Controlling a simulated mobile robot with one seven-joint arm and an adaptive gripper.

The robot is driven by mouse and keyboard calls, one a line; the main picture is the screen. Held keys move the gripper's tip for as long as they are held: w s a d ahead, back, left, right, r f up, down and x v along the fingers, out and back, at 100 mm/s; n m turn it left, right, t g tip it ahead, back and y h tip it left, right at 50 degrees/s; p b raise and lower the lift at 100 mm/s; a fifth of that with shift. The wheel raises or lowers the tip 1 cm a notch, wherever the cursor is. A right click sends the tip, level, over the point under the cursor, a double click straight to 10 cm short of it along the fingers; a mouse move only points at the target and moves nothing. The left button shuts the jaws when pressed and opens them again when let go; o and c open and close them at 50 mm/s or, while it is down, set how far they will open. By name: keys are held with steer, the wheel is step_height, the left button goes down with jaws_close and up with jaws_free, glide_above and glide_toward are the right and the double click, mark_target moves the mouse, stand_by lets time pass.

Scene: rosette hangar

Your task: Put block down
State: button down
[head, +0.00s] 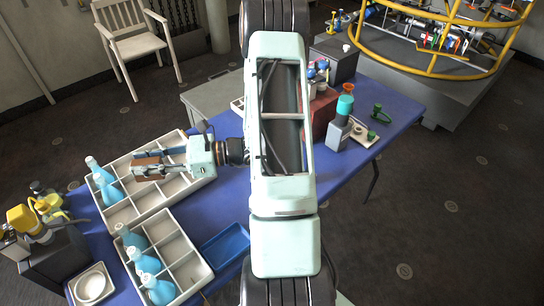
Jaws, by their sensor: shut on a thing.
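My gripper (147,166) reaches left over a white divided tray (186,199) on the blue table. It is shut on a brown block (152,169), which sits between its fingers. The fingers hide part of the block. From this angle I cannot tell how high the block is above the tray, or whether it touches a compartment wall.
A second divided tray (186,259) holds more, beside a blue shallow tray (226,246). A white chair (130,40) stands behind.

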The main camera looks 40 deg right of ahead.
step_height(320, 180, down, 10)
steer(key=d+b, duration=0.1)
steer(key=b, duration=1)
steer(key=w+d+r+m+t+h, duration=0.1)
steer(key=w+d+m+t+h, duration=0.1)
steer(key=d+m+h, duration=0.3)
steer(key=w+d+r+m+t+h+p, duration=0.1)
steer(key=w+d+r+m+t+h, duration=0.15)
steer(key=d+h, duration=0.4)
steer(key=w+d+r+m+t+h, duration=0.1)
steer(key=w+d+m+t+h, duration=0.2)
steer(key=d, duration=0.5)
steer(key=shift+m+h, duration=0.55)
steer(key=shift+h, duration=0.1)
steer(key=w+d+f+b, duration=0.1)
steer(key=w+d+f, duration=0.1)
steer(key=d+f, duration=0.1)
steer(key=w+d+f, duration=0.2)
steer(key=d+f, duration=0.1)
steer(key=w+d+f+b, duration=0.1)
steer(key=w+d+f, duration=0.2)
steer(key=d, duration=0.1)
steer(key=shift+d+f+b, duration=0.1)
steer(key=shift+b, duration=0.2)
steer(key=shift+w+d+f, duration=0.3)
steer(key=shift+d+f, duration=0.1)
steer(key=shift+f, duration=0.25)
steer(key=shift+f+b, duration=0.55)
steer(key=shift+f, duration=0.85)
steer(key=shift+f, duration=0.1)
